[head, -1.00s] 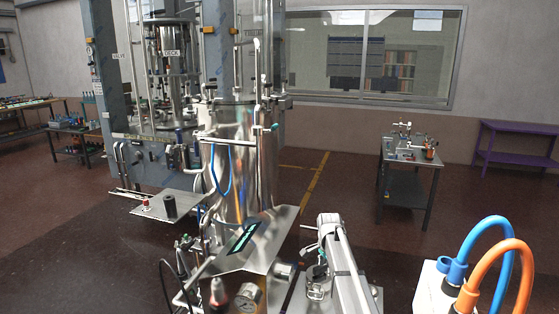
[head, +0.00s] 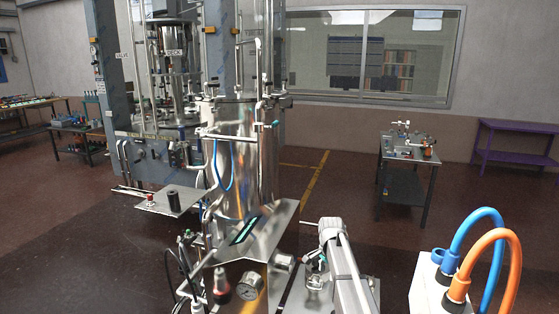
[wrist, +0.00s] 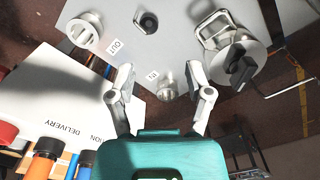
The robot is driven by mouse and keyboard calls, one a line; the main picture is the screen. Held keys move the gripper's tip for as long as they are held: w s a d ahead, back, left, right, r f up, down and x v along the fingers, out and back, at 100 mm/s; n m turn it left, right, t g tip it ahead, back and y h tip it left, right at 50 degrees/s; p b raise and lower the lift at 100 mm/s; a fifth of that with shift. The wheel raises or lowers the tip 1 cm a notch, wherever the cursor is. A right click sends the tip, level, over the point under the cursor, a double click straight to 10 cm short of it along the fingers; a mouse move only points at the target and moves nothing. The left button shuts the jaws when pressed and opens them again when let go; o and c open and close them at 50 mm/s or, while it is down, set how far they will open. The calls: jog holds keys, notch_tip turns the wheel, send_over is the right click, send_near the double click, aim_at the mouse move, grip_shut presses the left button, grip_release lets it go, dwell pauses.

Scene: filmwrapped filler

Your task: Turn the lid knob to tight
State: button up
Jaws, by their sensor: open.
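In the wrist view my gripper (wrist: 160,72) is open, its two pale fingers apart over a grey plate (wrist: 192,36) with OUT and IN labels. A small silver fitting (wrist: 167,84) shows between the fingertips, below them; I see no contact. A dark round knob (wrist: 147,22) stands on the plate farther up. A silver clamped piece with a black lever (wrist: 240,68) is at the right, and a silver round fitting (wrist: 84,31) at the left. I cannot tell which part is the lid knob. In the head view I cannot make out my fingers.
A white box (head: 427,287) with blue (head: 486,215) and orange hoses stands at the right. A tall steel vessel (head: 243,160) and a pressure gauge (head: 249,286) are at the centre left. A small table (head: 405,152) stands behind; the floor before it is clear.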

jog(key=s+f+n+b, duration=0.2)
jog(key=s+n, duration=0.9)
jog(key=s, duration=1.5)
jog(key=shift+s+f+n, duration=0.15)
jog(key=shift+s+n, duration=0.15)
